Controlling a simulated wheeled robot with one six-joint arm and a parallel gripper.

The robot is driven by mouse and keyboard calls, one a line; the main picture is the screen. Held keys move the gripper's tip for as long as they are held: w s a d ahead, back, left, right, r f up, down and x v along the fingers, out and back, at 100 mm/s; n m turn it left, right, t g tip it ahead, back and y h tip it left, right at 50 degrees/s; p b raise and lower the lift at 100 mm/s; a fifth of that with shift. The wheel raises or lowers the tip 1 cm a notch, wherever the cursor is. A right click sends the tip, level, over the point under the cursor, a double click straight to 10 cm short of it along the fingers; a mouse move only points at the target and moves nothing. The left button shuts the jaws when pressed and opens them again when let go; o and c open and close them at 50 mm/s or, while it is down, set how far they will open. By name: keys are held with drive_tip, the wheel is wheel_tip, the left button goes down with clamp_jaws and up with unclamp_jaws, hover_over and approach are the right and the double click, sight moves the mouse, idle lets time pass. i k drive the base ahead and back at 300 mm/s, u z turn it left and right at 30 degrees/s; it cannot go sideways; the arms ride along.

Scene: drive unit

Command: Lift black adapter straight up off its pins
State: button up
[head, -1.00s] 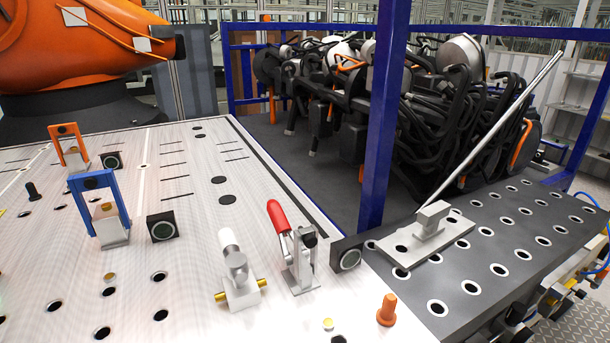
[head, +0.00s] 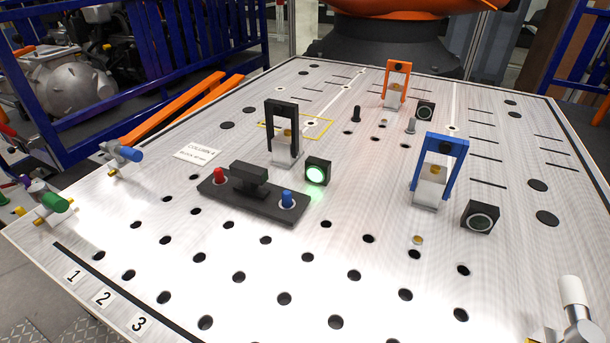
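The black adapter (head: 252,205) is a long flat dark plate with a raised block handle (head: 248,178) in its middle. It lies on the perforated light table, left of centre in the head view. A red pin (head: 219,174) shows at its left end and a blue pin (head: 287,198) at its right end, each with a pale ring around it. My gripper is not in view.
A black bracket (head: 283,108) stands just behind the adapter, and a green-lit button box (head: 316,171) sits close behind its right end. Blue (head: 449,147) and orange (head: 398,66) brackets stand farther right.

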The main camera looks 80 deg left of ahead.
sight(245, 186)
drive_tip(key=u, duration=3.4)
drive_tip(key=k, duration=0.65)
drive_tip(key=z, duration=0.55)
